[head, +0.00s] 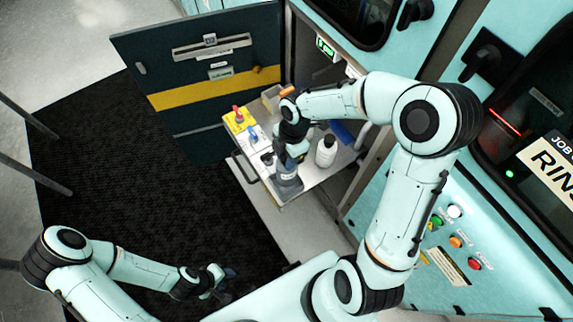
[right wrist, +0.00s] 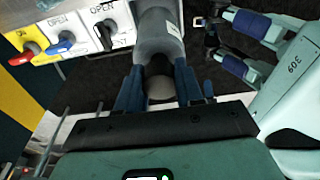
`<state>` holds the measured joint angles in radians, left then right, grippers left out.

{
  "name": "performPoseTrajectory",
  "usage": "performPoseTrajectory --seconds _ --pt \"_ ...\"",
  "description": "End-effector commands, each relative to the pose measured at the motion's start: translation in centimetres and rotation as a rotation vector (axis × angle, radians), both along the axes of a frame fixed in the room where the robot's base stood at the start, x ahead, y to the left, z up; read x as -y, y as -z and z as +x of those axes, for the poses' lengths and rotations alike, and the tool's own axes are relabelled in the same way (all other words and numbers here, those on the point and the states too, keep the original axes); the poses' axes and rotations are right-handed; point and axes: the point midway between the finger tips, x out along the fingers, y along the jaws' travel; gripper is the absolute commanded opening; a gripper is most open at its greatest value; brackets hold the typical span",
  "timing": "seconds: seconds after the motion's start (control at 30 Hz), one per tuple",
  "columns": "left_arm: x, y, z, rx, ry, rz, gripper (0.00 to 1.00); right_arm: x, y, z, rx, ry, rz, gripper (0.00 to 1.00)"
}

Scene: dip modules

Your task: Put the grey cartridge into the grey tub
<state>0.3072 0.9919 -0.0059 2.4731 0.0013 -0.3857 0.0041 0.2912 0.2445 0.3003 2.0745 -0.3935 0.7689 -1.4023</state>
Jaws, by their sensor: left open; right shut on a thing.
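The grey cartridge (head: 287,183) is upright at the front of the white pull-out shelf in the head view. My right gripper (head: 291,155) is shut on it from above. In the right wrist view the cartridge (right wrist: 160,40) sits between the blue fingers of my right gripper (right wrist: 160,90). I cannot tell whether its base touches the shelf. A small open greyish box (head: 271,97) at the back of the shelf may be the grey tub; my arm partly covers that area. My left gripper (head: 222,281) is open and empty, low over the dark floor mat.
The shelf (head: 298,199) also holds a white bottle (head: 326,151), a blue item (head: 342,132), and a panel with red (head: 237,113), blue (head: 252,134) and black (head: 267,158) handles. An open dark door (head: 200,90) stands at the left. Teal cabinets flank the right.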

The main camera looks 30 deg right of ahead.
Motion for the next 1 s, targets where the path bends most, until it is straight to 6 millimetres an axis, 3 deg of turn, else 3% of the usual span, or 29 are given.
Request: performPoseTrajectory --seconds 0.23,0.47,0.83,0.87,0.9,0.93,1.0 --pt "0.0 0.3 -0.3 -0.003 0.0 0.0 0.43 0.0 1.9 0.0 -0.001 0.0 0.0 0.0" --pt "0.0 0.9 -0.7 -0.008 0.0 0.001 0.43 0.0 5.2 0.0 -0.002 -0.001 0.0 0.0" --pt "0.0 1.1 -0.9 -0.01 0.0 0.0 0.43 0.0 5.5 0.0 0.002 0.0 -0.001 0.0" --pt "0.0 1.1 -0.9 -0.01 0.0 0.0 0.43 0.0 5.6 0.0 0.001 0.0 -0.001 0.39" --pt "0.0 1.1 -0.9 -0.01 0.0 0.0 0.43 0.0 5.5 0.0 0.001 0.0 -0.001 0.52" --pt "0.0 1.1 -0.9 -0.01 0.0 0.0 0.43 0.0 5.5 0.1 0.001 0.0 -0.001 0.62" --pt "0.0 1.0 -0.9 -0.01 0.0 0.0 0.43 0.0 5.5 0.1 0.001 0.0 -0.001 0.62"
